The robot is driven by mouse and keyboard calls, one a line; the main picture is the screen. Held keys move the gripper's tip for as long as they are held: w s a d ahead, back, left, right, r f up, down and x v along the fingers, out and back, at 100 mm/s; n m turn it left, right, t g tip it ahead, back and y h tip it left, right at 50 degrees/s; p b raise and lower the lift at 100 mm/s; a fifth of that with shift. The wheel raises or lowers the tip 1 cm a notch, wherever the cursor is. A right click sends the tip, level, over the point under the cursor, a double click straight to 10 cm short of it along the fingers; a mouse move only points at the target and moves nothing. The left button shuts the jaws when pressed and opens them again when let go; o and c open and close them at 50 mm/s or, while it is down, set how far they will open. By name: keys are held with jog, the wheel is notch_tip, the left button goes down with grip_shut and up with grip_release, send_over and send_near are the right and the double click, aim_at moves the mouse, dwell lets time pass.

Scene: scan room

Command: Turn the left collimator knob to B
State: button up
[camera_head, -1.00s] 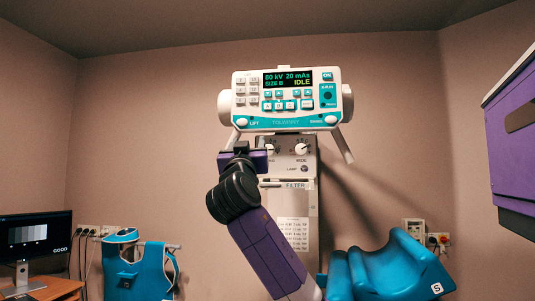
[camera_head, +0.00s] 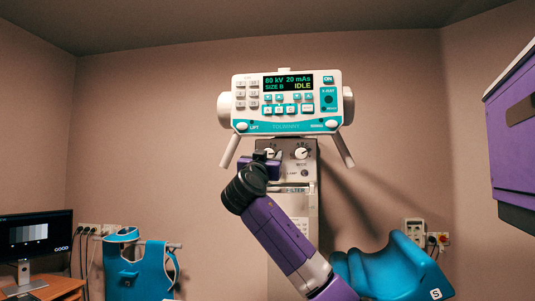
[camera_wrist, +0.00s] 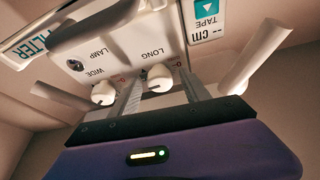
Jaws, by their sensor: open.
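The left collimator knob (camera_head: 269,153) is a white knob on the grey collimator panel (camera_head: 286,146), just above my gripper in the head view. It also shows in the wrist view (camera_wrist: 160,78), where the panel is upside down, by the label LONG. My gripper (camera_wrist: 162,92) is open, its two grey fingers on either side of this knob. I cannot tell whether they touch it. The right knob (camera_head: 301,152), by the label WIDE, is outside the fingers (camera_wrist: 103,95). Which mark the left knob points to is too small to read.
Two white handles (camera_head: 344,150) hang on either side of the panel. A purple cabinet (camera_head: 512,130) is at the right, a blue padded rest (camera_head: 390,268) below it. A monitor (camera_head: 35,236) stands at lower left.

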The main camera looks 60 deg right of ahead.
grip_shut()
dwell(0.3)
jog(key=shift+f+n+b, duration=0.15)
jog(key=shift+n+b, duration=0.25)
jog(key=shift+b, duration=0.05)
jog(key=n+t, duration=0.1)
jog(key=n, duration=0.2)
jog(key=n+t+y, duration=0.1)
jog(key=n+t, duration=0.1)
jog(key=n, duration=0.1)
jog(key=n+t+y, duration=0.1)
jog(key=n, duration=0.1)
jog(key=shift+s+d+r+n+p, duration=0.2)
jog(key=shift+r+n+p, duration=0.1)
jog(key=shift+n, duration=0.1)
jog(key=n+t+y+p, duration=0.1)
jog(key=n, duration=0.2)
jog(key=n+t+y+p, duration=0.1)
jog(key=n+y+p, duration=0.1)
jog(key=n, duration=0.1)
jog(key=shift+a+n, duration=0.1)
jog(key=shift+n, duration=0.3)
